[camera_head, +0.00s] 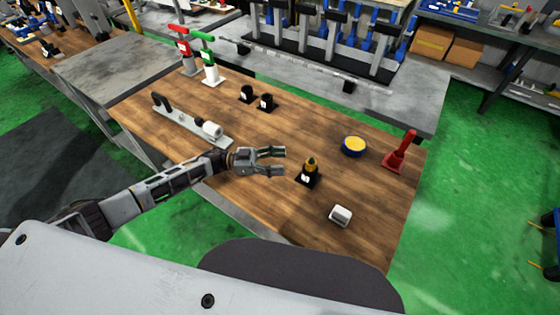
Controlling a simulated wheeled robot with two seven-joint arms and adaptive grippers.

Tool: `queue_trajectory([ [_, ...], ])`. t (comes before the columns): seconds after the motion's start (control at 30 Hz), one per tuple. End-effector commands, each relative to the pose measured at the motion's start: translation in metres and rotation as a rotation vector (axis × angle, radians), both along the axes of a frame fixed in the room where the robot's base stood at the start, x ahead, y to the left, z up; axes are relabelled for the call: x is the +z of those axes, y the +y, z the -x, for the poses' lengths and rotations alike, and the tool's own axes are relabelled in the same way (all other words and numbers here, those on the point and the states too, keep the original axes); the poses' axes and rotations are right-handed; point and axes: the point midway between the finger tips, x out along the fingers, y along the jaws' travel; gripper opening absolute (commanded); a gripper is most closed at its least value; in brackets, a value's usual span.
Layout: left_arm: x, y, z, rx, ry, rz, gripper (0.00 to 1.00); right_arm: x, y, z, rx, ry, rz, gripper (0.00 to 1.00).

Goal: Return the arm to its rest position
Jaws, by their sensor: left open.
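My left gripper (281,161) is open and empty, with its two fingers pointing right. It hangs over the front part of the wooden table (255,207). My left arm (150,190) comes in from the left, stretched across the table's front edge. The fingertips are just left of a black stand with a brass-coloured piece (310,164), with a small gap seen between them. My right gripper is not in view.
A white block (341,215), a yellow-topped blue disc (354,146) and a red stand (400,153) are on the right. Bare wood lies at the front.

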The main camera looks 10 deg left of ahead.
Motion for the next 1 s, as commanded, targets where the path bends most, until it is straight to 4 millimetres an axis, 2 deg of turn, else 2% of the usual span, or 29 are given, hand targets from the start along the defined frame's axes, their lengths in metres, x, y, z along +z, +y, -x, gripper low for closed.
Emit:
queue_trajectory([
  [0.03,-0.0200,0.0084,0.0033,0.012,0.026,-0.030,0.56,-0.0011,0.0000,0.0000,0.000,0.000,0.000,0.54],
  [1.0,-0.0152,0.0085,0.0033,0.012,0.026,-0.030,0.56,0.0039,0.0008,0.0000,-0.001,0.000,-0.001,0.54],
])
